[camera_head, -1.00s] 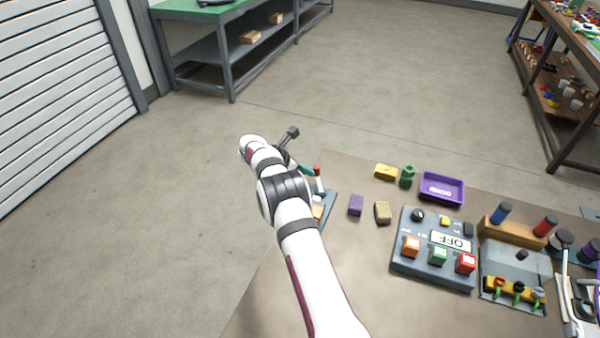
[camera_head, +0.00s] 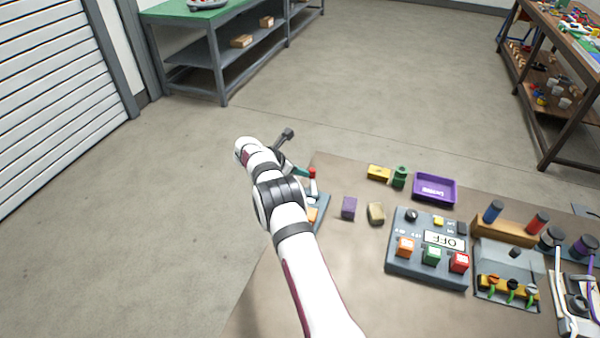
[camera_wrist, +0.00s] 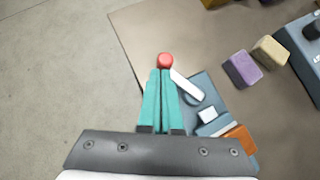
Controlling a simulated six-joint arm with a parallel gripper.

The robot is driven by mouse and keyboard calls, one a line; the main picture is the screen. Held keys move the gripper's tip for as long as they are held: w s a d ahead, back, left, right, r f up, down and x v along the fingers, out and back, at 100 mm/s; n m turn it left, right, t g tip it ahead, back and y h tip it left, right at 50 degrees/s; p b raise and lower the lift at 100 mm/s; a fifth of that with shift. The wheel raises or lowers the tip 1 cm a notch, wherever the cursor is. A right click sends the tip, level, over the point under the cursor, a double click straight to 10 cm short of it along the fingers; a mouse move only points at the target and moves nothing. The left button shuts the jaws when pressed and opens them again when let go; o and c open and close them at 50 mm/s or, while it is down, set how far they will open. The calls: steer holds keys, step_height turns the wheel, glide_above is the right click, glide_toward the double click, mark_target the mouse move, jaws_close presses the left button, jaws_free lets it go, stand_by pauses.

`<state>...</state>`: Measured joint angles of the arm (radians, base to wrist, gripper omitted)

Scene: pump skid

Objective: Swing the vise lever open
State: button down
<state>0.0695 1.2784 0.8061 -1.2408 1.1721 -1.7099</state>
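The vise lever is a white bar (camera_head: 314,187) with a red knob (camera_head: 312,171) at its end. It stands up from the blue-grey vise base (camera_wrist: 198,84) at the table's left edge. An orange block (camera_wrist: 240,138) shows at the vise in the wrist view. My gripper (camera_wrist: 164,72) has teal fingers lying close together, with their tips right at the red knob (camera_wrist: 165,60). The white bar (camera_wrist: 184,86) runs from the knob down to the right, past the fingertips. I cannot tell whether the tips touch it. My arm hides part of the vise in the head view.
A purple block (camera_head: 348,207) and a tan block (camera_head: 376,213) lie right of the vise. Farther right are a control panel (camera_head: 398,266) and a purple tray (camera_head: 451,202). A yellow block (camera_head: 378,172) and a green part (camera_head: 400,176) stand behind. Open floor lies left of the table.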

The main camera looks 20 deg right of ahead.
steer(key=shift+w+d, duration=0.15)
steer(key=shift+d, duration=1.15)
steer(key=shift+s+d, duration=0.3)
steer(key=shift+d, duration=0.35)
steer(key=shift+s+d, duration=0.3)
steer(key=shift+d, duration=0.35)
stand_by(0.3)
steer(key=v, duration=1.5)
steer(key=shift+s+a+r, duration=0.15)
steer(key=shift+r, duration=0.2)
